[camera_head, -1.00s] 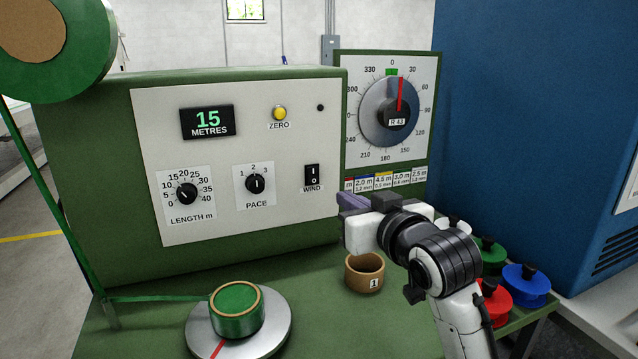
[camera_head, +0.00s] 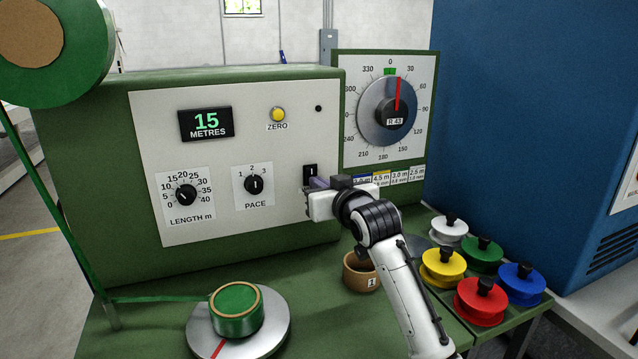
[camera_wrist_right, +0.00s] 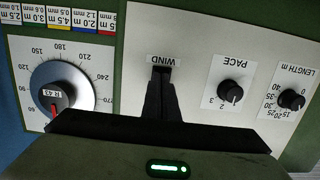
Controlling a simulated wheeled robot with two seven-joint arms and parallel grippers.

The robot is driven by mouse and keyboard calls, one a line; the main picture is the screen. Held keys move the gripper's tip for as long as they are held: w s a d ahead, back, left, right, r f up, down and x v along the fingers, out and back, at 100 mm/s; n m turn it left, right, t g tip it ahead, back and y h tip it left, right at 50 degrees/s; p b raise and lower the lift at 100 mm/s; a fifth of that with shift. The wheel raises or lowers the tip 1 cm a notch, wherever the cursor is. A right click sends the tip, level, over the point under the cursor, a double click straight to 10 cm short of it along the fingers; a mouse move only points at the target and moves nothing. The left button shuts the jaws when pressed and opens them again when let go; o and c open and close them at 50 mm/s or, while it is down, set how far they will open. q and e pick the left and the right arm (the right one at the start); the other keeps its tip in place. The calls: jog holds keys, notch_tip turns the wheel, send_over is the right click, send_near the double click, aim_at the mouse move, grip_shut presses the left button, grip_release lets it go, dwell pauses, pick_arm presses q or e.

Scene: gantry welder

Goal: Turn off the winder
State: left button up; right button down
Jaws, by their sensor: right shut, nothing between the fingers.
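The green winder (camera_head: 90,180) has a pale control panel (camera_head: 230,110). Its display (camera_head: 205,123) reads 15 METRES. The black WIND switch (camera_head: 310,169) is at the panel's lower right; its top with the "I" mark shows, and its lower part is hidden behind my right gripper (camera_head: 312,184). That gripper is shut and empty, its fingertips at the switch. In the right wrist view, which is upside down, the dark fingers (camera_wrist_right: 160,95) reach up to the WIND switch (camera_wrist_right: 162,70); I cannot tell whether they touch it. My left gripper is not in view.
The yellow ZERO button (camera_head: 278,115), PACE knob (camera_head: 254,184) and LENGTH knob (camera_head: 186,194) share the panel. The dial (camera_head: 390,110) is right of it. A turntable (camera_head: 270,330) with a green roll, a brown cup (camera_head: 360,275) and several coloured spools (camera_head: 480,300) stand in front.

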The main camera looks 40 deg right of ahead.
dwell(0.3)
jog(key=t+b, duration=0.2)
jog(key=b, duration=0.1)
jog(key=h+b, duration=0.1)
jog(key=shift+w+d+f+t+b, duration=0.15)
jog(key=shift+w+f+t+b, duration=0.15)
jog(key=shift+t, duration=0.1)
dwell(0.3)
jog(key=v, duration=1.4)
